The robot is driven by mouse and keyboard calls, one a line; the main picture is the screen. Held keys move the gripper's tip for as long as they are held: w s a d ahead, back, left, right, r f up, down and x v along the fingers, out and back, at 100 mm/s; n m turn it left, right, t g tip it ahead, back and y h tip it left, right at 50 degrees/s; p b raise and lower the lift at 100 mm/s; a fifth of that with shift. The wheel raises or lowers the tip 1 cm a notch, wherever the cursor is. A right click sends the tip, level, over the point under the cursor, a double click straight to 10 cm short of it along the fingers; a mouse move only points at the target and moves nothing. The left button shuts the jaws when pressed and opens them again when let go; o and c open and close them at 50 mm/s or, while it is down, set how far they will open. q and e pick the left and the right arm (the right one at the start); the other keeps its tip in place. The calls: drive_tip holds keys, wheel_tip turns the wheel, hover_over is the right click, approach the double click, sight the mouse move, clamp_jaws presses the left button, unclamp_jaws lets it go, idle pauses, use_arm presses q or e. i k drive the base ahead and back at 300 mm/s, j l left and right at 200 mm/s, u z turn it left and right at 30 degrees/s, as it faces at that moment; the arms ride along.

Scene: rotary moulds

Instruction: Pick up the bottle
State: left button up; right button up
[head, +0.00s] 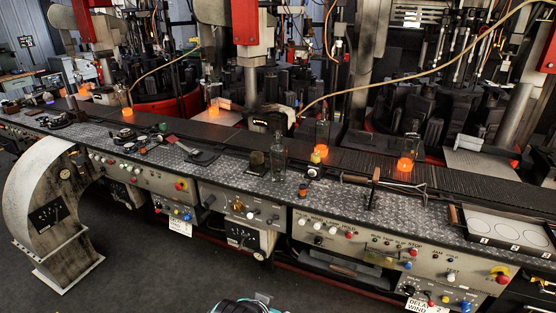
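A clear glass bottle (278,160) stands upright on the metal-plated ledge of the long machine bench, near the middle of the head view. More glass bottles stand behind on the dark conveyor, including one at the right (322,130) and one at the left (213,98), with glowing orange spots near them. No gripper can be made out in this view. A small piece of what looks like my own body shows at the bottom edge.
A small dark block (257,163) stands just left of the bottle. Dark tongs (385,184) lie to its right, and a flat paddle-like tool (192,150) lies to its left. A tray with round white discs (500,229) is at far right. The floor in front is clear.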

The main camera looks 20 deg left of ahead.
sight(277, 149)
drive_tip(key=i+j+u, duration=0.4)
drive_tip(key=i+j, duration=0.5)
drive_tip(key=i, duration=0.05)
